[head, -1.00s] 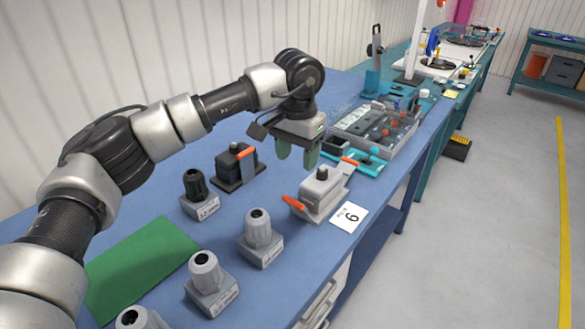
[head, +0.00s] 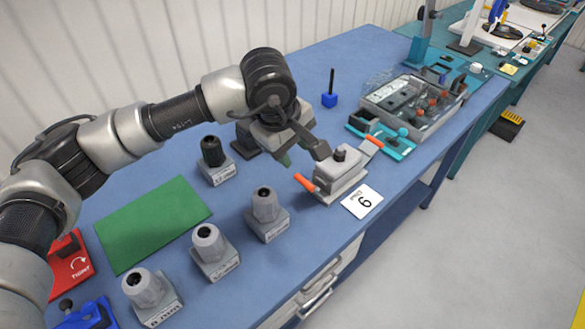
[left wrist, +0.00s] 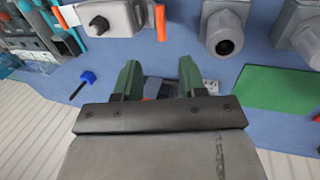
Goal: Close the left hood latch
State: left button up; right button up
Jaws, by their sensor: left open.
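The grey hood (head: 340,172) sits on the bench behind the card marked 6. Its left orange latch lever (head: 306,182) sticks out to the left; its right orange lever (head: 374,141) slants up to the right. My left gripper (head: 284,158), with green fingers, is open and empty, above and behind the left lever. In the left wrist view the fingers (left wrist: 160,80) are apart, with a dark housing (left wrist: 155,89) showing between them. The grey hood (left wrist: 105,18) and its left lever (left wrist: 160,22) show at the top, clear of the fingers. My gripper partly hides the black housing (head: 248,140).
Grey connectors (head: 265,210) stand in a row left of the hood, with a green mat (head: 150,222) beyond. A dark connector (head: 213,160) stands near my arm. The card (head: 362,201) lies in front. A parts tray (head: 415,105) and a blue block (head: 329,100) are farther back.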

aim_at(302, 179)
pick_arm(q)
jog(key=p+x, duration=0.2)
jog(key=x, duration=0.7)
jog(key=shift+f, duration=0.2)
jog(key=shift+d+f+p, duration=0.1)
jog(key=shift+f+p, duration=0.25)
jog(key=shift+f, duration=0.15)
jog(key=shift+w, duration=0.1)
grip_shut()
